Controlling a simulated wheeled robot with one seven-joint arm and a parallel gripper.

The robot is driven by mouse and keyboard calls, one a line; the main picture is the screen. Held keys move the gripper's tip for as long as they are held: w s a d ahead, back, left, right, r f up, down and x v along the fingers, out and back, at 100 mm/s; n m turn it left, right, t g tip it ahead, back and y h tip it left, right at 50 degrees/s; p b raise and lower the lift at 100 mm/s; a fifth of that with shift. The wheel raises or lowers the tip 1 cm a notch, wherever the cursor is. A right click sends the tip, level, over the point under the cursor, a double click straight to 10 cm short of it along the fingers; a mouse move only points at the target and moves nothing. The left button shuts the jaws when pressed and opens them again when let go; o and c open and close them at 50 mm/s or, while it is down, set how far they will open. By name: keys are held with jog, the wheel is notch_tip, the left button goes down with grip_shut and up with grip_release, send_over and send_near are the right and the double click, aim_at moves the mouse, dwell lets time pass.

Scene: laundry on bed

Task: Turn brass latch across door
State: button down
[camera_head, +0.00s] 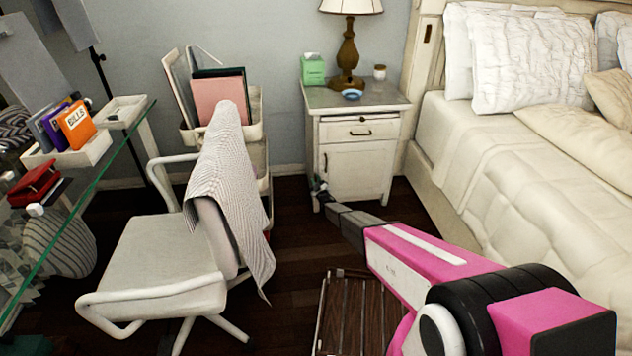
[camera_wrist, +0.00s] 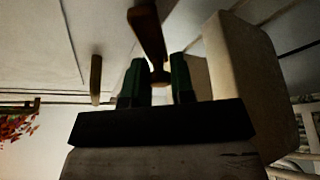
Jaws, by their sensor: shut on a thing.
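The white nightstand door (camera_head: 358,172) looks shut under its drawer, with a small upright handle (camera_head: 326,162) at its left edge. My gripper (camera_head: 319,187) is low at the door's left side. In the wrist view, the brown brass latch (camera_wrist: 148,35) runs from the top of the picture down between the two green fingers of my gripper (camera_wrist: 158,82). The fingers are shut on its rounded end. A second short brass bar (camera_wrist: 96,80) stands to the left of the fingers, apart from them. In the head view the latch is too small and covered to make out.
A cream block-shaped part (camera_wrist: 240,75) is close to the right finger. A chair with a striped cloth (camera_head: 230,170) stands left of my arm, and the bed (camera_head: 520,190) is to the right. A slatted wooden item (camera_head: 345,310) lies on the dark floor below.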

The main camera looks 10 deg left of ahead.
jog(key=n+g, duration=0.1)
jog(key=n, duration=0.2)
jog(key=n+g+y, duration=0.1)
jog(key=n, duration=0.3)
jog(key=shift+s+g, duration=0.1)
jog(key=shift+g, duration=0.2)
jog(key=n+g, duration=0.2)
jog(key=n, duration=0.3)
jog(key=shift+f, duration=0.15)
jog(key=shift+n+h, duration=0.3)
jog(key=c, duration=1)
grip_release()
jog(key=shift+s, duration=0.1)
jog(key=v, duration=1)
jog(key=shift+s+d, duration=0.2)
